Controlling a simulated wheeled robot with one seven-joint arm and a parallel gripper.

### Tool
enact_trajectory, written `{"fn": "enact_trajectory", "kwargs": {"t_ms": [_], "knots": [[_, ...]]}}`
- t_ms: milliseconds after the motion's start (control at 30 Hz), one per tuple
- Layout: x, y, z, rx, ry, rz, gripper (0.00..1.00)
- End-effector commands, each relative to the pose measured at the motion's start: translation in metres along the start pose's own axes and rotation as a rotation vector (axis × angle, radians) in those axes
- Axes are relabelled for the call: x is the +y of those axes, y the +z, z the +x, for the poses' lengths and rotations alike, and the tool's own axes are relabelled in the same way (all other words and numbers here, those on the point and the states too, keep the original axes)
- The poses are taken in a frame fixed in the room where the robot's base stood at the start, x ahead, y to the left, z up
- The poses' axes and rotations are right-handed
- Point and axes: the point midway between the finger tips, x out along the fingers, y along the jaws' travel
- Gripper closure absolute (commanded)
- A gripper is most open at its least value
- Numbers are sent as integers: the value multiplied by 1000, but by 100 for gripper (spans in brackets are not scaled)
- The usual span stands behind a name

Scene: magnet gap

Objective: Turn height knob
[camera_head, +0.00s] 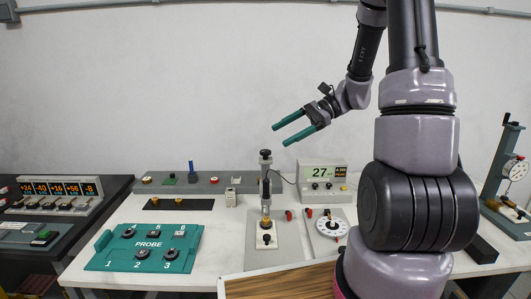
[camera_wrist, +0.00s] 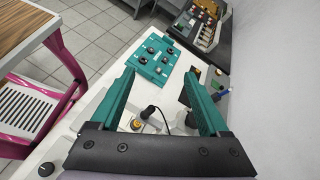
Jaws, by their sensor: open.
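My gripper (camera_head: 283,134) is open and empty, raised above the table, with its two teal fingers pointing left and apart. A small stand (camera_head: 265,185) with a black top knob (camera_head: 265,154) is below it. A brass part (camera_head: 266,222) and a dark lower knob (camera_head: 267,238) sit at its foot. In the wrist view my gripper (camera_wrist: 160,74) has the stand's black knob (camera_wrist: 150,110) far below, between the fingers and untouched. No readable label shows which knob is the height knob.
A teal PROBE board (camera_head: 145,248) lies left. A wood-topped surface (camera_head: 285,284) is in front. Air around my gripper is clear.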

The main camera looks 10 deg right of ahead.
Motion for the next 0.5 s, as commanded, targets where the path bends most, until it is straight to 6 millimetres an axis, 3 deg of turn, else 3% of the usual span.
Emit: {"fn": "enact_trajectory", "kwargs": {"t_ms": [300, 500], "knots": [[-30, -98, -7, -272, -291, 314, 21], [-36, -141, -13, -358, -422, 422, 21]]}}
